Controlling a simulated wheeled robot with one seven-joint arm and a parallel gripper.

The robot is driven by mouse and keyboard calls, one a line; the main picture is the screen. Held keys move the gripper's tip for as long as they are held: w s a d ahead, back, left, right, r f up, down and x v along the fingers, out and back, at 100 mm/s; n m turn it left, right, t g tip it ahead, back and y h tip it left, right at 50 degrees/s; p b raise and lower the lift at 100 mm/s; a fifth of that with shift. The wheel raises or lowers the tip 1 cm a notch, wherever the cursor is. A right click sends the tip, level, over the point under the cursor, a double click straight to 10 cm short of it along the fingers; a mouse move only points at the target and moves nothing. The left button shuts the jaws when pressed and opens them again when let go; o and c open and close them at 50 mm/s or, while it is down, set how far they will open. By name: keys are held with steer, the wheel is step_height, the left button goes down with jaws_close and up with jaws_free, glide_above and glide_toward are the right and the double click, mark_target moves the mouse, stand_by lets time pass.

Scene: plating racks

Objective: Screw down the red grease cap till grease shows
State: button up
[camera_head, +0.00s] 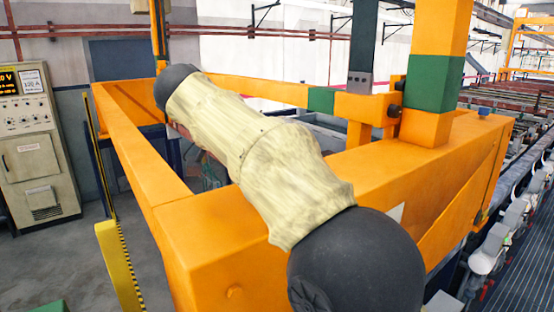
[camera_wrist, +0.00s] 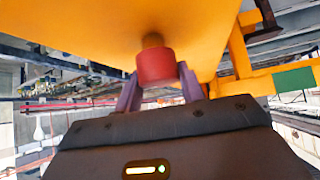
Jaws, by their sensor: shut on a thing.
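The red grease cap (camera_wrist: 156,66) shows in the wrist view as a short red cylinder. It sits on a brass-coloured stem (camera_wrist: 153,40) that meets the orange beam (camera_wrist: 110,22). My gripper (camera_wrist: 160,80) has its two purple-grey fingers on either side of the cap, shut on it. The dark gripper body fills the bottom of the wrist view. No grease can be made out around the cap. In the head view my covered arm hides the cap and my gripper.
An orange frame (camera_head: 215,245) surrounds my arm, with a green-banded post (camera_head: 436,95) at the right. A control cabinet (camera_head: 35,140) stands at the left on open floor. Pipes and rails (camera_head: 500,225) run along the right. A small blue cap (camera_head: 484,112) tops the frame's right corner.

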steer(key=shift+m+g+p, duration=0.45)
steer(key=shift+m+g, duration=0.15)
steer(key=shift+m, duration=0.2)
steer(key=o, duration=1)
steer(key=shift+a, duration=0.1)
steer(key=p+v, duration=0.4)
steer(key=v, duration=0.1)
steer(key=shift+a+r+p, duration=0.15)
steer(key=shift+r+p, duration=0.1)
steer(key=shift+p, duration=0.1)
steer(key=shift+p+v, duration=0.6)
steer(key=shift+v, duration=0.35)
steer(key=shift+w+a+f, duration=0.1)
steer(key=shift+f, duration=0.05)
